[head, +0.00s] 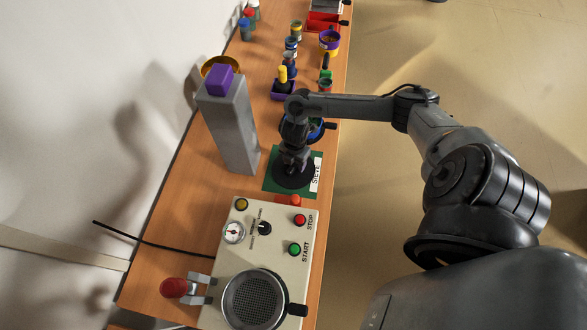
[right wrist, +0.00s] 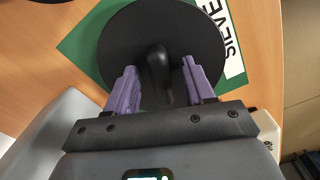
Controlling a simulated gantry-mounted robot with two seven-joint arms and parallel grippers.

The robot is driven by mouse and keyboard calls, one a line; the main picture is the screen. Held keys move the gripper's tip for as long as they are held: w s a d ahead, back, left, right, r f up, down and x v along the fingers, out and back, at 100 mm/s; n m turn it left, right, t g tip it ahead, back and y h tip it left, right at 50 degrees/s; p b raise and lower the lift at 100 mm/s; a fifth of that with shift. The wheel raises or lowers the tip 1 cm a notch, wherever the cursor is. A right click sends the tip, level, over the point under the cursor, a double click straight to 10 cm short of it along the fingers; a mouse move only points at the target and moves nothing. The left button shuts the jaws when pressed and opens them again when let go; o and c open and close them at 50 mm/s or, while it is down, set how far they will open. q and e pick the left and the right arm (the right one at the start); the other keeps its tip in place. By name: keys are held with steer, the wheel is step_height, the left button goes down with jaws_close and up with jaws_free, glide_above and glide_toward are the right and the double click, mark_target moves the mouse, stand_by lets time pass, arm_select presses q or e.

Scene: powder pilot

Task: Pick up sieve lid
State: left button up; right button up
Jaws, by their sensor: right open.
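The sieve lid (right wrist: 205,50) is a round black disc with a raised black handle (right wrist: 159,72) at its middle. It lies on a green mat (head: 273,180) labelled SIEVE, and the lid also shows in the head view (head: 290,180). My right gripper (right wrist: 160,75) is over the lid, its purple fingers open on either side of the handle, with a gap visible on both sides. In the head view the right gripper (head: 293,165) partly hides the lid. My left gripper is in neither view.
A sieve machine (head: 270,235) with START and STOP buttons stands at the near end, its round mesh sieve (head: 253,303) on top. A grey column (head: 232,135) stands left of the mat. Several cups and jars line the table's far part. Floor lies beyond the right edge.

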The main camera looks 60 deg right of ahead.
jaws_close()
stand_by(0.3)
steer(key=shift+r, duration=0.45)
step_height(320, 180, up, 4)
steer(key=shift+f+p, duration=0.15)
steer(key=shift+p, duration=0.35)
steer(key=s+r+p, duration=0.2)
steer(key=s+r, duration=0.4)
steer(key=s, duration=0.5)
steer(key=shift+s+d+r, duration=0.15)
steer(key=shift+s+d, duration=0.05)
steer(key=shift+s, duration=0.15)
